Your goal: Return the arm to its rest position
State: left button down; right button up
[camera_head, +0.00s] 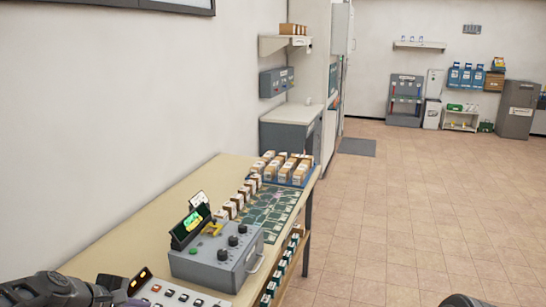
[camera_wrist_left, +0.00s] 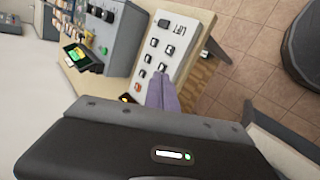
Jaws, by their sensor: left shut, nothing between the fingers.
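My left arm comes in at the lower left of the head view, beside the near end of the long table (camera_head: 128,238). My left gripper (camera_wrist_left: 162,82) shows in the left wrist view with its two purple-grey fingers together and nothing between them. The fingertips overlap the near edge of a white button panel (camera_wrist_left: 178,30) in that view; I cannot tell whether they touch it. The same button panel (camera_head: 172,292) is cut off at the bottom of the head view. My right gripper is not in view; only a dark rounded part shows at the bottom right.
A grey control box (camera_head: 213,262) with knobs and a small green screen (camera_head: 187,229) stands on the table beyond the panel. A green card mat (camera_head: 268,210) and several small boxes (camera_head: 284,168) lie farther along. The tiled floor (camera_head: 410,220) to the right is clear.

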pick_arm(q)
jog(key=s+d+f+m+g+y, duration=0.1)
jog(key=s+d+f+m, duration=0.15)
jog(key=f, duration=0.55)
jog(key=s+d+f+m+g, duration=0.1)
jog(key=s+d+f+m, duration=0.15)
jog(key=f, duration=0.55)
jog(key=s+d+f+m+g+y, duration=0.1)
jog(key=d+f+m, duration=0.3)
jog(key=f, duration=0.4)
jog(key=s+d+f+m+g+h, duration=0.1)
jog(key=s+d+f+m+g, duration=0.1)
jog(key=s+d+f, duration=0.4)
jog(key=s+d+f+m+g+h, duration=0.1)
jog(key=s+d+f, duration=0.4)
jog(key=s, duration=0.9)
jog(key=d+m+g, duration=0.1)
jog(key=d+m, duration=0.1)
jog(key=shift+d+f+h, duration=0.3)
jog(key=shift+f, duration=0.1)
jog(key=c, duration=2.1)
grip_release()
jog(key=shift+c, duration=0.2)
